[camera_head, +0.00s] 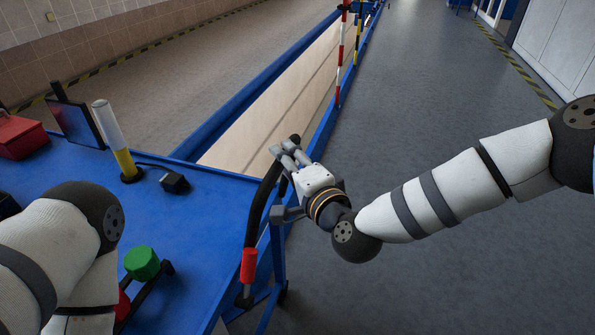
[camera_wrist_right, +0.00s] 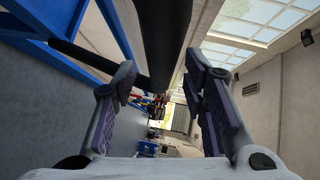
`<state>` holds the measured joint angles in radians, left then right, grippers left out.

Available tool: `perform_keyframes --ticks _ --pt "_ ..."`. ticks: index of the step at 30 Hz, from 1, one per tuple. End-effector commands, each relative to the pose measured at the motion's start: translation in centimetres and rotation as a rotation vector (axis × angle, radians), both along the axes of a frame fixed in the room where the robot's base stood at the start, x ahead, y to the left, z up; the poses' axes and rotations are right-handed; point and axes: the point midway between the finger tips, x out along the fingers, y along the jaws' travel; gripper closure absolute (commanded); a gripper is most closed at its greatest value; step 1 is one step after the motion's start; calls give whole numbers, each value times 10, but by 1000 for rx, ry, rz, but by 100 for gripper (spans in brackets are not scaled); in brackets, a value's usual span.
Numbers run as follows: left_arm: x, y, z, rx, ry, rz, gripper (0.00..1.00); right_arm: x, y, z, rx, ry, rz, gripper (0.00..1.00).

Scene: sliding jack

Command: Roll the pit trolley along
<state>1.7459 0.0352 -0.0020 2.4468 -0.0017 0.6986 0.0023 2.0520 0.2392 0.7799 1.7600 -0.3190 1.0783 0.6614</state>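A blue flat-topped frame (camera_head: 200,215), which looks like the pit trolley, fills the lower left of the head view. A black curved bar (camera_head: 262,200) with a red sleeve (camera_head: 249,265) rises along its right side. My right gripper (camera_head: 284,152) is at the upper part of this bar. In the right wrist view its fingers (camera_wrist_right: 160,75) are spread, with the black bar (camera_wrist_right: 164,40) between them; I cannot tell whether they touch it. My left arm enters at the lower left, but its gripper is out of the picture.
On the blue top stand a clear-and-yellow cylinder (camera_head: 118,145), a black block (camera_head: 174,183), a green knob (camera_head: 142,262), a dark panel (camera_head: 77,120) and a red box (camera_head: 20,137). Red-white and yellow-black posts (camera_head: 340,60) stand along the blue rail. Grey floor (camera_head: 430,100) at right is clear.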

Motion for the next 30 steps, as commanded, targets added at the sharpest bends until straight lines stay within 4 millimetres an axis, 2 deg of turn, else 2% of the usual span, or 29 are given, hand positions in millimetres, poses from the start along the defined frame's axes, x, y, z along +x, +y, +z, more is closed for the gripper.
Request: perform_keyframes --ticks 3,9,14,26,28,29,30 --pt "0 0 0 0 0 0 52 -31 -16 4 0 5 0 60" --pt "0 0 0 0 0 0 52 -70 -35 10 0 3 0 60" --pt "0 0 0 0 0 0 52 -83 -41 12 0 1 0 60" --pt "0 0 0 0 0 0 52 -83 -42 12 -1 0 0 60" --pt "1 0 1 0 -2 0 52 -88 -41 6 -19 17 10 60" --pt "2 0 2 -1 -5 0 52 -93 -40 -3 -42 37 23 60" --pt "3 0 4 -1 -11 0 52 -105 -40 -19 -90 75 47 60"
